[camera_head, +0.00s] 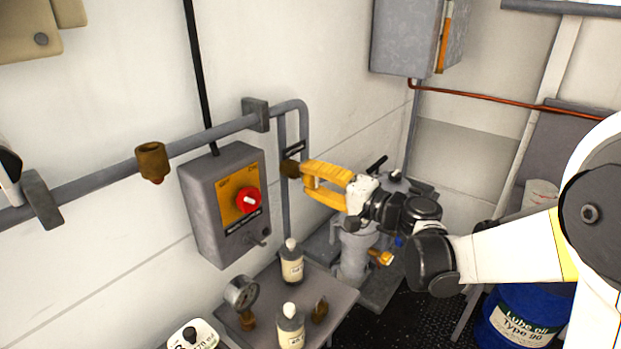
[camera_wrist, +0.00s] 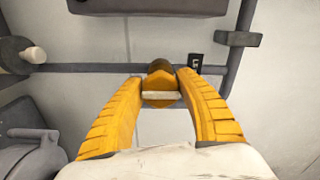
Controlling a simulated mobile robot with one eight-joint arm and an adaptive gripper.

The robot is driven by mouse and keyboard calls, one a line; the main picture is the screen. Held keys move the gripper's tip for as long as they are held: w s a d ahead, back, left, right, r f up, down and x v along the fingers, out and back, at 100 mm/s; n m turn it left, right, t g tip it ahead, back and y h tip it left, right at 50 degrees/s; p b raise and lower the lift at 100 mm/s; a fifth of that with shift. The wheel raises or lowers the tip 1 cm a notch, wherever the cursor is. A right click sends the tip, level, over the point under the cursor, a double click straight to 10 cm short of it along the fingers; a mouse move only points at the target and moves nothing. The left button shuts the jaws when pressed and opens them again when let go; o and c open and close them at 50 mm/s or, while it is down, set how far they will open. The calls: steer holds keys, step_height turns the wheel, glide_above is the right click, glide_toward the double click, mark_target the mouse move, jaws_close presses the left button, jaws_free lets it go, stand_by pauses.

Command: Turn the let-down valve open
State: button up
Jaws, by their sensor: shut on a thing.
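The let-down valve (camera_head: 289,168) is a small brass body on the grey vertical pipe, right of the switch box. In the wrist view the valve (camera_wrist: 160,72) sits between my fingers, with a pale bar handle across its front. A dark label (camera_head: 294,148) is fixed to the pipe beside it; in the wrist view the label (camera_wrist: 196,62) is partly cut off by a finger. My gripper (camera_head: 304,172) has yellow fingers closed around the valve from its two sides. The fingers hide part of the valve in the head view.
A grey switch box (camera_head: 212,212) with a red knob hangs left of the valve. Below, a small table (camera_head: 262,282) holds bottles, a gauge and brass fittings. Grey pump machinery (camera_head: 352,255) stands under my wrist. A blue drum (camera_head: 520,318) is at the lower right.

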steer(key=o, duration=1.2)
steer(key=v, duration=1.2)
